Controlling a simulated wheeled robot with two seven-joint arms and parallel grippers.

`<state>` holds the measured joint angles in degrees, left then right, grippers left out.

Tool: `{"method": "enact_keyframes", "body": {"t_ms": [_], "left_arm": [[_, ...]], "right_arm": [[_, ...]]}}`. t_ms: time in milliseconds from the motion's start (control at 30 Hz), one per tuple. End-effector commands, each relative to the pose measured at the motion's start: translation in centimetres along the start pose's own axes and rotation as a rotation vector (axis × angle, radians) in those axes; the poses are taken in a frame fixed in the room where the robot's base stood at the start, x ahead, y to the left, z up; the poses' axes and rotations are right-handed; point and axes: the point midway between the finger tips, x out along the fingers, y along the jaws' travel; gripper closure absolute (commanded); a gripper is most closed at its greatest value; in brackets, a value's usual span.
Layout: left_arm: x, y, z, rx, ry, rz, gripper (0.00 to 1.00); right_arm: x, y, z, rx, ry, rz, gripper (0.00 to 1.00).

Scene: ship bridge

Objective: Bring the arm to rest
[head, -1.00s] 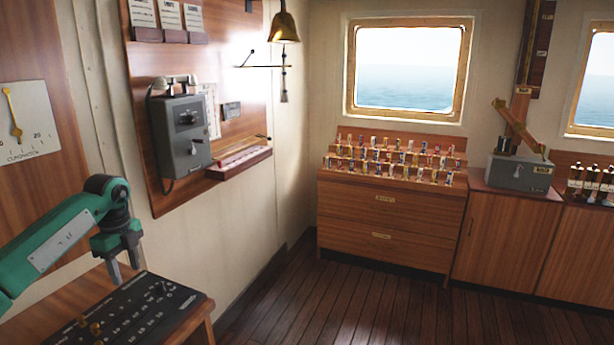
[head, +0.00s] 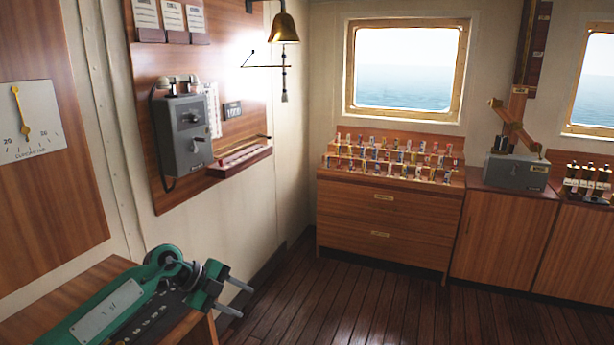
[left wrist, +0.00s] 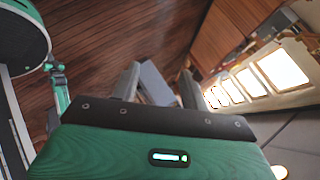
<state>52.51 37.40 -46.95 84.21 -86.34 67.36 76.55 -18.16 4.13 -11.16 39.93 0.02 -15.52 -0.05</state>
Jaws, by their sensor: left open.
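My left arm is green and comes in at the lower left of the head view, low over the black panel. My left gripper (head: 236,297) is open and empty, its two grey fingers pointing right, past the desk's right edge and above the wooden floor. In the left wrist view the two fingers (left wrist: 157,88) stand apart with nothing held between them. My right gripper does not show in the head view.
A wooden desk (head: 93,273) with a black control panel (head: 147,325) lies under my left arm. A grey telephone (head: 184,135) hangs on the wall, with a brass bell (head: 284,27) nearby. A wooden cabinet (head: 388,225) stands at the back. The floor (head: 340,300) is clear.

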Motion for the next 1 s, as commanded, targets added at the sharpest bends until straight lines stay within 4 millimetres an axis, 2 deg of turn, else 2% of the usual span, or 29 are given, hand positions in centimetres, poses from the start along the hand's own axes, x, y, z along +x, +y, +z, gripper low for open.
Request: {"method": "enact_keyframes", "body": {"t_ms": [33,100,200,300,433,567,667,767,867,1000], "left_arm": [[2.0,-0.3,-2.3,0.018,0.073,-0.092,0.55],[3.5,-1.2,-5.0,0.032,0.152,-0.233,0.55],[4.5,-2.5,-8.4,0.018,0.238,-0.442,0.55],[4.5,-3.4,-10.8,-0.034,0.290,-0.647,0.55],[3.2,-3.7,-12.2,-0.151,0.299,-0.900,0.55],[1.5,-2.8,-11.8,-0.321,0.247,-1.115,0.55],[0.2,-1.0,-10.6,-0.481,0.167,-1.243,0.55],[-0.7,1.9,-9.0,-0.657,0.057,-1.330,0.55],[-1.2,5.8,-7.4,-0.845,-0.074,-1.368,0.55],[-1.2,12.7,-5.9,-1.114,-0.279,-1.337,0.55]], "right_arm": [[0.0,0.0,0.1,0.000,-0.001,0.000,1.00],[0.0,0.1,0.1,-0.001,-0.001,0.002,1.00],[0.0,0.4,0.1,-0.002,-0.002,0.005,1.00],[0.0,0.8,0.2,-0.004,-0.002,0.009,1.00],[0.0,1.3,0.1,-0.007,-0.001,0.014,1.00],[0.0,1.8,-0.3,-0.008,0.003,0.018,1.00],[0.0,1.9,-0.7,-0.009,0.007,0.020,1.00],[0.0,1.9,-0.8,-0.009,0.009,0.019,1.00],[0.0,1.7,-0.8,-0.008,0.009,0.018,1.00],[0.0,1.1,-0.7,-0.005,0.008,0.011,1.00]]}}
